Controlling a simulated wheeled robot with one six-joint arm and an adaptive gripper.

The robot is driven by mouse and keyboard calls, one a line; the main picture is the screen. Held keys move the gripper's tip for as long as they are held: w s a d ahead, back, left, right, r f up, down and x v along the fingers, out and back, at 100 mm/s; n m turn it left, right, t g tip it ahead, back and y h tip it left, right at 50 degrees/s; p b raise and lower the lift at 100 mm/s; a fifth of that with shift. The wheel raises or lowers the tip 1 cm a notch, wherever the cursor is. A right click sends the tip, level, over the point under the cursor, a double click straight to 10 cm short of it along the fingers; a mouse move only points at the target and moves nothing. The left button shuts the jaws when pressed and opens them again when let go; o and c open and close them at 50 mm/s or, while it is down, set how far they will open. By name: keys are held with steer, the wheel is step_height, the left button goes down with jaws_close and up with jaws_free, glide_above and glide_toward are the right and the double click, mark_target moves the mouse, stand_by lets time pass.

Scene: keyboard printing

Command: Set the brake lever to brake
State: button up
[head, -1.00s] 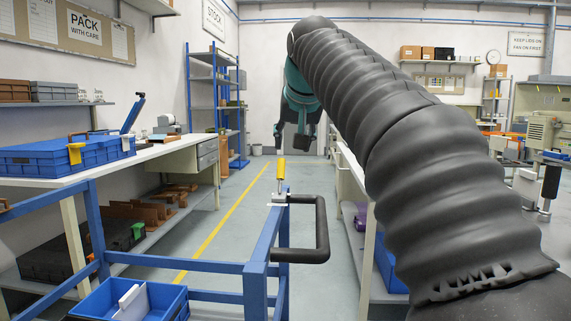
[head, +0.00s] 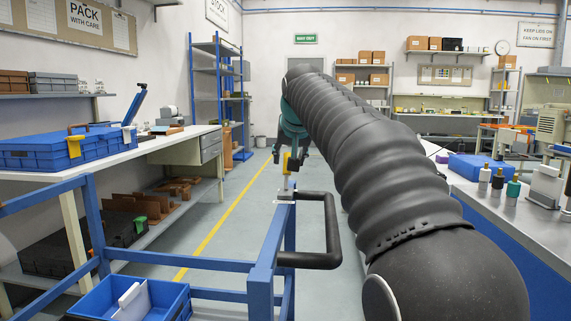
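My gripper (head: 287,157) hangs down at the height of the yellow grip. Its dark fingers are apart, one to the left and one to the right of the grip in the picture. I cannot tell whether they touch it or how they line up in depth. My black sleeved arm hides the area to the right of the gripper.
A black push handle (head: 333,235) juts out from the cart just right of the lever. A blue bin (head: 165,300) sits low on the cart. A workbench with blue crates (head: 60,152) stands left, and a bench with bottles (head: 484,180) right. The aisle ahead is clear.

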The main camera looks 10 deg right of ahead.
steer(key=shift+x, duration=1.65)
jaws_close()
steer(key=shift+a, duration=0.2)
